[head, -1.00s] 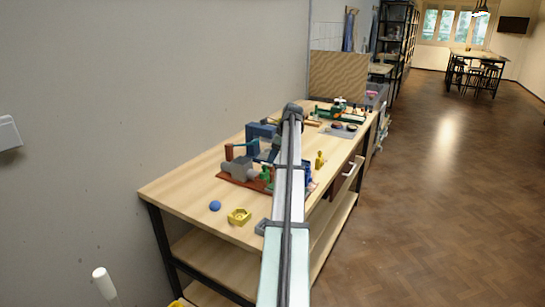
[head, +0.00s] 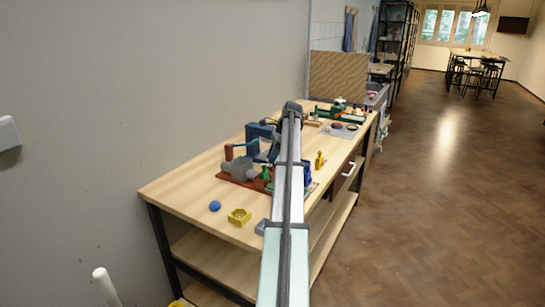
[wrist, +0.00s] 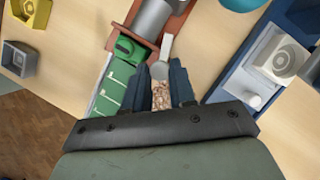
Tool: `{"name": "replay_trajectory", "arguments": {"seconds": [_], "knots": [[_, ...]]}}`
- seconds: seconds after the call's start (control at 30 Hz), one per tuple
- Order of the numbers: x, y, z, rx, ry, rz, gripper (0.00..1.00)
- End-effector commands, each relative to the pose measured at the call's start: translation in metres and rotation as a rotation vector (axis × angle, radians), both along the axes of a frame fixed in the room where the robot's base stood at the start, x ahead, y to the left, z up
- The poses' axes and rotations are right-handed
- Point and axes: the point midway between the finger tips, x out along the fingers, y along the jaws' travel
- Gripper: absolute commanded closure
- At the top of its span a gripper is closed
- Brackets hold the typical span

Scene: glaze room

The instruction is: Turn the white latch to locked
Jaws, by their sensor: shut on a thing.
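In the wrist view a pale whitish lever, which looks like the white latch (wrist: 166,48), projects from beside a grey cylinder (wrist: 152,17) on a red-brown base. My gripper (wrist: 159,73) has its two dark blue fingers on either side of the lever's near end, shut on it. A speckled patch shows between the fingers; I cannot tell what it is. In the head view my arm covers the latch, and the fingers are hard to make out there. The latch's locked mark is not visible to me.
A green block (wrist: 112,85) lies left of the fingers, and a blue holder with a pale square part (wrist: 283,58) lies right. A yellow block (head: 239,216) and blue ball (head: 215,206) sit on the bench's near end (head: 185,190). A small yellow figure (head: 320,160) stands right of my arm.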

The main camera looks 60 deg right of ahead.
Motion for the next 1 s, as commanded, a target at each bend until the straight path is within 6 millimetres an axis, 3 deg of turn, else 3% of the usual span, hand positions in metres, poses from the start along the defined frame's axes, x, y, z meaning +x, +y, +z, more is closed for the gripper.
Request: {"name": "replay_trajectory", "arguments": {"seconds": [0.5,1.0], "knots": [[0.0036,-0.0026,0.0,0.0,0.0,0.38,1.0],[0.0043,-0.0021,-0.0013,-0.008,-0.003,0.487,1.0]]}}
